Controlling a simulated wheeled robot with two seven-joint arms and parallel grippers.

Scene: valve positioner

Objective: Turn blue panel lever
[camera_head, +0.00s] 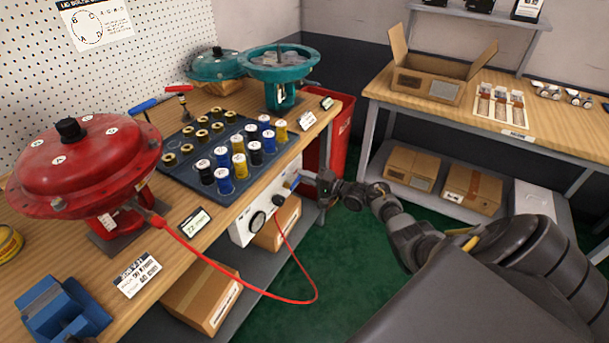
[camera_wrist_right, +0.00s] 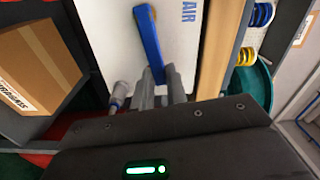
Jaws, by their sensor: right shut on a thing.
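The blue lever (camera_wrist_right: 149,40) sits on a white panel (camera_wrist_right: 110,22) in the right wrist view, with "AIR" printed beside it. My right gripper (camera_wrist_right: 163,88) has its fingers at the lever's near end and is shut on it. In the head view the lever (camera_head: 293,183) is a small blue piece at the right end of the white panel (camera_head: 240,229) under the bench edge. My right gripper (camera_head: 313,181) reaches it from the right. Its fingertips are small and partly hidden there. My left gripper is not in view.
A red hose (camera_head: 255,291) loops from the red actuator (camera_head: 85,160) to the panel's front. Cardboard boxes (camera_head: 200,297) stand on the shelf below. A red bin (camera_head: 340,137) stands behind my right gripper. Green floor (camera_head: 350,255) is clear between the benches.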

